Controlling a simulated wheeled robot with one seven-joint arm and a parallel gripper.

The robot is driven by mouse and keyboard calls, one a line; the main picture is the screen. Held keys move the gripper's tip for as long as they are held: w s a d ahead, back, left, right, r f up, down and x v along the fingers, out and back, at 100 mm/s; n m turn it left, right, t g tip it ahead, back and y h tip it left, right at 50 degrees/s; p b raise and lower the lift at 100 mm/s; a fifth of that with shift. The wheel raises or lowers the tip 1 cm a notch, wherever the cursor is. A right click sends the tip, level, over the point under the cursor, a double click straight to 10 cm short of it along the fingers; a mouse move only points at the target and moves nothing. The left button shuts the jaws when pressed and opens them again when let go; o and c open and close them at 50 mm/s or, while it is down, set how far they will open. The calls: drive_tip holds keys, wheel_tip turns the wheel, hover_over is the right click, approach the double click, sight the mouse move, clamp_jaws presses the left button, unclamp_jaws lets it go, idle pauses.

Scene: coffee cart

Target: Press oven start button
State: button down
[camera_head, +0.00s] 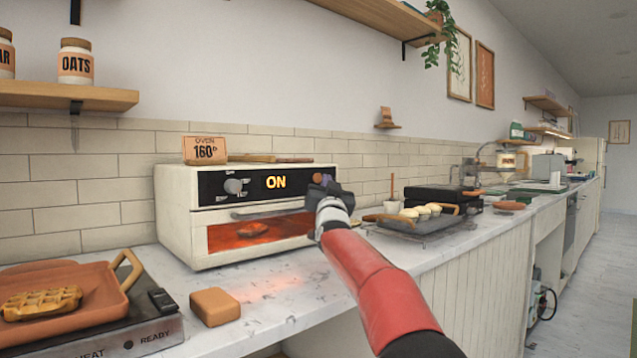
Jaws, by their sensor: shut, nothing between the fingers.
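The white oven (175,215) stands on the marble counter against the tiled wall. Its black panel has a round knob (235,186) on the left and a display (276,182) reading "ON". The window below glows orange-red, with something round inside. The start button (317,178) seems to be the small reddish-brown round shape at the panel's right end, partly hidden by my gripper. My gripper (326,183) is shut and empty at the panel's right end, at or very near the button. I cannot tell whether it touches.
A warmer (140,332) with a terracotta tray (95,290) and waffle is at front left. A brown block (215,306) lies before the oven. A dark tray (430,228) holds several pale rounds at right.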

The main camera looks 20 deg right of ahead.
drive_tip(key=s+b, duration=0.1)
drive_tip(key=s+d+b, duration=0.1)
drive_tip(key=s+b, duration=0.2)
drive_tip(key=b, duration=0.1)
drive_tip(key=shift+s+d, duration=0.35)
drive_tip(key=shift+d, duration=0.05)
idle(0.7)
